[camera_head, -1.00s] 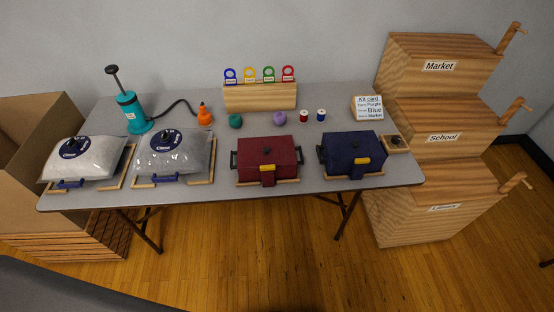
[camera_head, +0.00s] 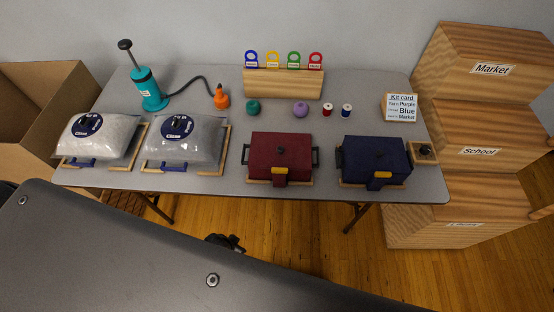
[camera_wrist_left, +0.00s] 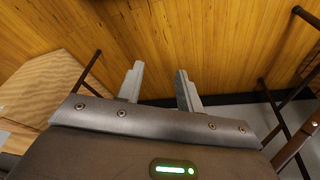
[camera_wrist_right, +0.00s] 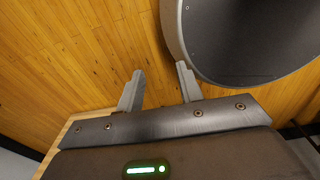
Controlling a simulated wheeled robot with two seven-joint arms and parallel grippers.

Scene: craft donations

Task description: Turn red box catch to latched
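My left gripper (camera_wrist_left: 160,88) is open and empty above the wooden floor in the left wrist view. My right gripper (camera_wrist_right: 161,88) is open and empty, also over the floor. Neither gripper clearly shows in the head view, and both are away from the box.
A blue box (camera_head: 375,160) with a similar yellow catch stands right of the red box. Two clear bags (camera_head: 187,142) lie on the left. A teal pump (camera_head: 152,92), yarn balls and spools stand behind. Wooden bins (camera_head: 480,100) stand at right. My own dark body fills the lower left.

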